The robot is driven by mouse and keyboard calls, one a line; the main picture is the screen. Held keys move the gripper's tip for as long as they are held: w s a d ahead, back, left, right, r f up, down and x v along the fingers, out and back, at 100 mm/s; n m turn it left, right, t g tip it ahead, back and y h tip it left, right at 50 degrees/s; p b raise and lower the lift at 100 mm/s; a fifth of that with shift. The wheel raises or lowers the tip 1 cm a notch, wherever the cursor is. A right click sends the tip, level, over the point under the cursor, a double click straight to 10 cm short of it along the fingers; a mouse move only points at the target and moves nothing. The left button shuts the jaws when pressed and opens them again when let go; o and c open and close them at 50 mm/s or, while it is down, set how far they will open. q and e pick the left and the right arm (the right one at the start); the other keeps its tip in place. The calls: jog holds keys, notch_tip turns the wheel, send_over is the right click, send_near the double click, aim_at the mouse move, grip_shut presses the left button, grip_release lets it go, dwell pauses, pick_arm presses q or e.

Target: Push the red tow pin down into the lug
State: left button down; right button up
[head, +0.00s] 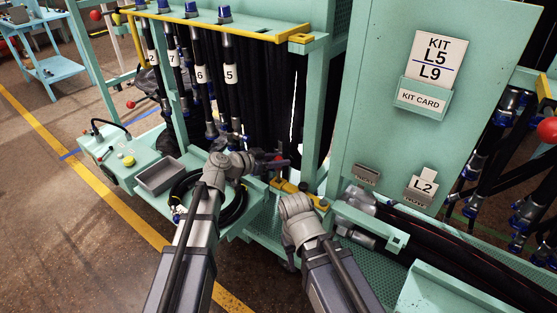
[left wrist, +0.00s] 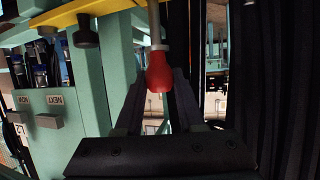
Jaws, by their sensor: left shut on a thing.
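The red tow pin (left wrist: 160,72) shows in the left wrist view as a red grip on a pale rod, which runs to the top edge of the picture. My left gripper (left wrist: 158,85) is shut on the red grip, one dark finger on each side. In the head view my left gripper (head: 272,162) is a dark shape above a yellow bracket (head: 290,187) on the green rack. I cannot tell the lug or how far the pin is in it. My right arm's grey wrist shows in the head view, but its fingers are hidden.
Numbered black hoses (head: 228,100) hang behind. A green panel with a kit card (head: 422,97) stands at right. Thick dark hoses (head: 440,250) lie at lower right.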

aim_at(279, 170)
pick_arm(q)
jog(key=shift+f+b, duration=2.35)
jog(key=shift+f, duration=0.15)
jog(key=shift+c, duration=2.2)
grip_release()
jog(key=p+v, duration=0.3)
jog(key=v, duration=0.4)
jog(key=shift+s+a+r, duration=0.2)
jog(key=shift+s+a, duration=0.05)
jog(key=shift+a, duration=0.05)
